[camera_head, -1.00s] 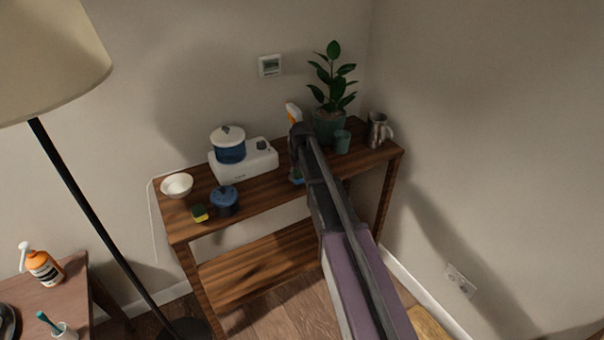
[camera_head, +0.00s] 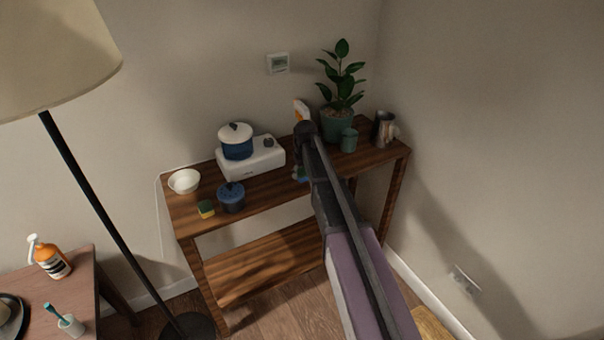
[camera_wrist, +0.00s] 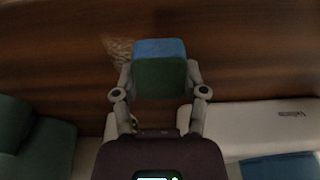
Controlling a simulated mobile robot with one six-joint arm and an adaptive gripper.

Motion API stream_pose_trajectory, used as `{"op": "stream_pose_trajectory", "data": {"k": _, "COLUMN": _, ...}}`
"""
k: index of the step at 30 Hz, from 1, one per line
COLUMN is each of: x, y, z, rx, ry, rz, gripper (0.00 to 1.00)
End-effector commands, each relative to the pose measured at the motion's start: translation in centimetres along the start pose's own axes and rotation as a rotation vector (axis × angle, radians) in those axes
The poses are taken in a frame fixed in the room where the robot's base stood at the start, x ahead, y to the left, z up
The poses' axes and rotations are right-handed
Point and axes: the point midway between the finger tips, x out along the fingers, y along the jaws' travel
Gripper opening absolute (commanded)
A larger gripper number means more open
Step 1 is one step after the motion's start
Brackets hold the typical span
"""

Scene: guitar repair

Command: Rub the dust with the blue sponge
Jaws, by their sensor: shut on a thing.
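A sponge with a blue layer and a dark green layer (camera_wrist: 159,48) is held between the two fingers of my gripper (camera_wrist: 160,75) in the wrist view. It is over the brown wooden shelf top. Only a small blue bit of the sponge (camera_head: 301,176) shows in the head view, where my arm hides most of it and the gripper. A pale streaky dust patch (camera_wrist: 119,50) lies on the wood just left of the sponge in the wrist view. The sponge may cover part of it. I cannot tell whether the sponge touches the wood.
On the shelf (camera_head: 262,190) stand a white cooker (camera_head: 262,160) with a blue pot, a blue jar (camera_head: 231,198), a yellow-green sponge (camera_head: 206,209), a bowl (camera_head: 184,181), a potted plant (camera_head: 338,122), a green cup (camera_head: 348,140), a metal jug (camera_head: 384,129) and an orange-white spray bottle (camera_head: 301,111).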

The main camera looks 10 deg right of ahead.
Motion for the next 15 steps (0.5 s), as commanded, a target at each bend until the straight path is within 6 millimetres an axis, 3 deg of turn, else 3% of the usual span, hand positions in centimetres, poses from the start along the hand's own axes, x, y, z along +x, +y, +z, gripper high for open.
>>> {"op": "stream_pose_trajectory", "data": {"k": 15, "x": 0.0, "y": 2.3, "z": -0.3, "rx": 0.001, "ry": 0.002, "rz": 0.003, "gripper": 0.18}}
